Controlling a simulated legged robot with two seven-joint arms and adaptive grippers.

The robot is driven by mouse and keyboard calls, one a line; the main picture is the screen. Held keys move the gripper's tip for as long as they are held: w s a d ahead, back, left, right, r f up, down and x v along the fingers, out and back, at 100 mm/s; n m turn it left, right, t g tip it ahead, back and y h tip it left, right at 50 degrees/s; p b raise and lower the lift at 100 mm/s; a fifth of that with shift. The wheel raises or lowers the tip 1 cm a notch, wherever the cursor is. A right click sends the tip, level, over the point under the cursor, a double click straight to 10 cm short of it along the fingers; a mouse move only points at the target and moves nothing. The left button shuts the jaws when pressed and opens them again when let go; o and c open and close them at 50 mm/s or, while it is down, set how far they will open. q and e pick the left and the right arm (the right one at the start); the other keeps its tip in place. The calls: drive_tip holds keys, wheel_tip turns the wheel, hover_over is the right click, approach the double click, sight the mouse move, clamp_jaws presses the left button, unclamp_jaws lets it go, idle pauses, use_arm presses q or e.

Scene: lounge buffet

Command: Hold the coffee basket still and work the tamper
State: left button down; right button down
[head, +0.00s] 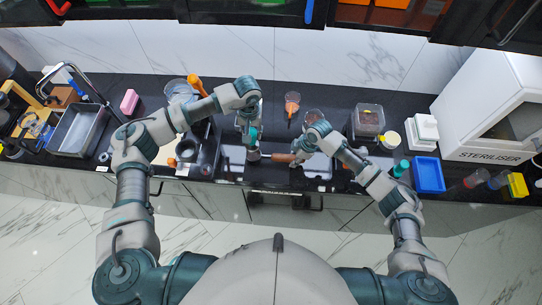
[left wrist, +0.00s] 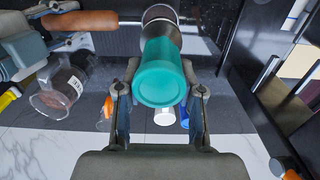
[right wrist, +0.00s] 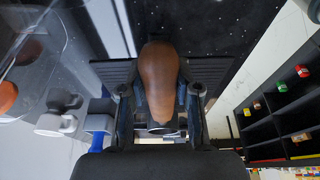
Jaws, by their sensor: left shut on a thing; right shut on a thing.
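The coffee basket (head: 254,155) is a small metal cup on a rod, with a brown handle (head: 281,158) pointing right in the head view. My right gripper (head: 299,155) is shut on that handle; the right wrist view shows the brown handle (right wrist: 160,75) between its fingers. The tamper (left wrist: 164,72) has a teal grip. My left gripper (left wrist: 160,92) is shut on it. In the left wrist view the tamper's metal end meets the basket (left wrist: 160,14). Whether it sits inside the basket is hard to tell. The basket's inside is hidden.
The black counter holds a metal sink tray (head: 82,130) at left, an orange-topped funnel (head: 292,103) behind, and a clear-lidded container (head: 369,120) at right. A blue tray (head: 428,174) and a white steriliser (head: 490,110) stand further right. Shelves hang above.

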idle(0.7)
drive_tip(key=c, duration=0.7)
unclamp_jaws()
drive_tip(key=shift+c, duration=0.2)
drive_tip(key=shift+v, duration=3.75)
drive_tip(key=v, duration=1.2)
drive_tip(key=shift+w+f, duration=0.1)
